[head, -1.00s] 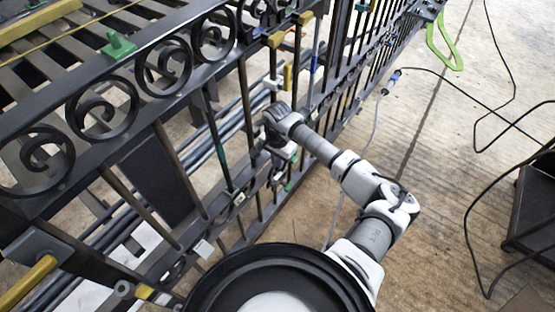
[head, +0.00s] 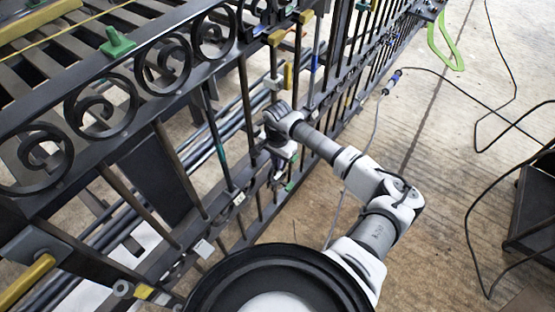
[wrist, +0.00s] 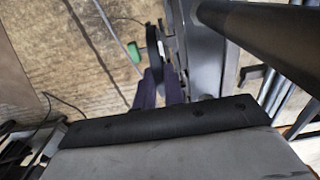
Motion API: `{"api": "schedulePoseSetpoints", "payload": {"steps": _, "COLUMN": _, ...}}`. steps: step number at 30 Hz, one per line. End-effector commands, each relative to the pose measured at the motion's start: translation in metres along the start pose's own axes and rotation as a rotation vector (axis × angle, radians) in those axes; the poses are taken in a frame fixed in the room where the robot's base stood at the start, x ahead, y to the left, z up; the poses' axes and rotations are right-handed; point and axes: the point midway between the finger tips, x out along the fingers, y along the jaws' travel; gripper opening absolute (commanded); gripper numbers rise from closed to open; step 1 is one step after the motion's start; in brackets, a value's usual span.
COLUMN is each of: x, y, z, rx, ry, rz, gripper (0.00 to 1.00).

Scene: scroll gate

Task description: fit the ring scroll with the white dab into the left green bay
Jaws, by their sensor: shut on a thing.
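My gripper (wrist: 161,88) shows its two purple fingers in the wrist view, shut on a dark ring scroll (wrist: 153,42) seen nearly edge-on. No white dab can be made out on it. A small green piece (wrist: 135,53) shows just left of the ring; I cannot tell whether it touches. In the head view my gripper (head: 284,152) is beside the gate bars, below the top rail, and its fingers are too small to read. A green mark (head: 291,186) sits low on the gate near it. I cannot tell which bay is the left green one.
The dark gate (head: 200,75) runs from lower left to upper right, with several scroll rings along its top. In the wrist view a dark bar (wrist: 265,35) crosses close at right. Open floor (head: 420,130) lies right of the gate.

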Motion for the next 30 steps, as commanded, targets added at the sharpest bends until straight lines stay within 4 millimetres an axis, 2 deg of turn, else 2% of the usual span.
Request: {"api": "schedulePoseSetpoints", "payload": {"steps": 30, "x": 0.0064, "y": 0.0002, "z": -0.0001, "rx": 0.000, "ry": 0.000, "rz": 0.000, "gripper": 0.00}}
